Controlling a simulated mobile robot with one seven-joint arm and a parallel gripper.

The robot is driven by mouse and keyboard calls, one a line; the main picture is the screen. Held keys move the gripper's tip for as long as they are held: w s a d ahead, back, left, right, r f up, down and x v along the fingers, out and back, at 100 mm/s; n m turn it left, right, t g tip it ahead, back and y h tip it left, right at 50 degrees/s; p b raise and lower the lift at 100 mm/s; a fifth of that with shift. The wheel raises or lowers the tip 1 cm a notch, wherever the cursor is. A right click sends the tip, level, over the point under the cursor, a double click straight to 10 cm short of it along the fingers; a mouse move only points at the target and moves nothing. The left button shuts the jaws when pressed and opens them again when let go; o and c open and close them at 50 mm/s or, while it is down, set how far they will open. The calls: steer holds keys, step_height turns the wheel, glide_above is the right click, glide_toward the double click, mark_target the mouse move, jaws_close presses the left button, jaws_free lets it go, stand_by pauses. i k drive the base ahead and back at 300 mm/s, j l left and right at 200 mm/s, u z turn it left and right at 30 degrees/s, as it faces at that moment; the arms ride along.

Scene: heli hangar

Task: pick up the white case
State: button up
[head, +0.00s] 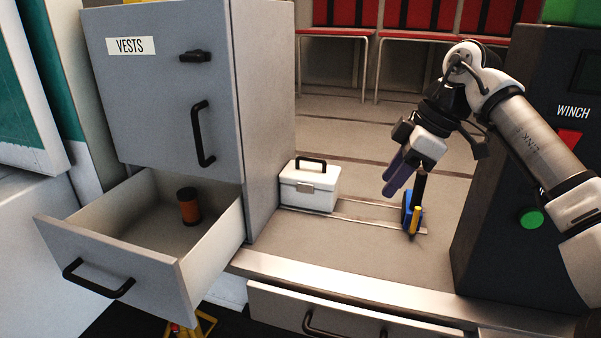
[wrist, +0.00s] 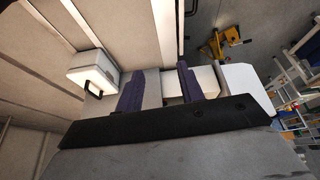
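The white case (head: 309,191) stands upright on the bench top, close to the right side of the grey cabinet. It has a black handle on its lid and a latch on the front. In the wrist view the white case (wrist: 94,68) shows at upper left, with its dark handle, outside the space between the fingers. My gripper (head: 396,180) is over the bench to the right of the case and apart from it. Its two purple fingers also show in the wrist view (wrist: 160,88), spread apart with nothing held between them.
The grey VESTS cabinet (head: 180,75) has an open drawer (head: 130,235) holding an orange-brown cylinder (head: 188,205). A blue holder (head: 408,207) with a yellow item (head: 414,220) stands near my gripper. A dark WINCH panel (head: 510,165) rises at right. Bench between case and holder is clear.

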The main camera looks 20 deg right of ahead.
mark_target(303, 185)
steer(key=i, duration=1.05)
